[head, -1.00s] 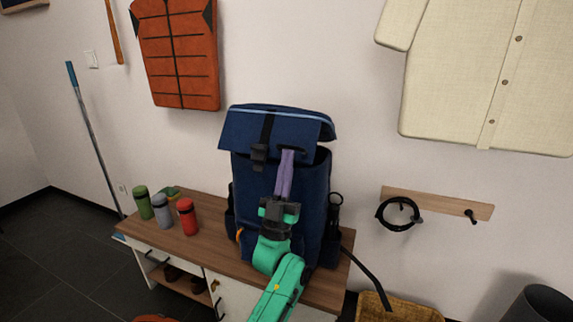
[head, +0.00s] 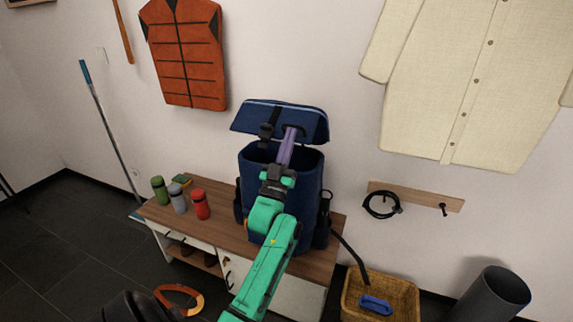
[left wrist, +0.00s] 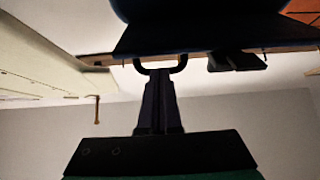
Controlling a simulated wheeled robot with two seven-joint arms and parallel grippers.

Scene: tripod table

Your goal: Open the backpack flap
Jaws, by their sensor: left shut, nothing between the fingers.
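The blue backpack (head: 262,190) stands upright on a wooden bench. Its flap (head: 282,119) is lifted clear of the front rim, and the dark mouth of the bag shows below it. A black strap with a buckle (head: 266,131) hangs on the flap. My left gripper (head: 290,131) is shut, with its purple fingers reaching up to the dark loop on the flap. In the left wrist view the shut fingers (left wrist: 160,76) reach the loop (left wrist: 178,69) under the flap's edge (left wrist: 205,40); I cannot tell how firmly they touch it. My right gripper is not in view.
A wicker basket (head: 405,300) and a dark bin (head: 490,297) stand on the floor at right.

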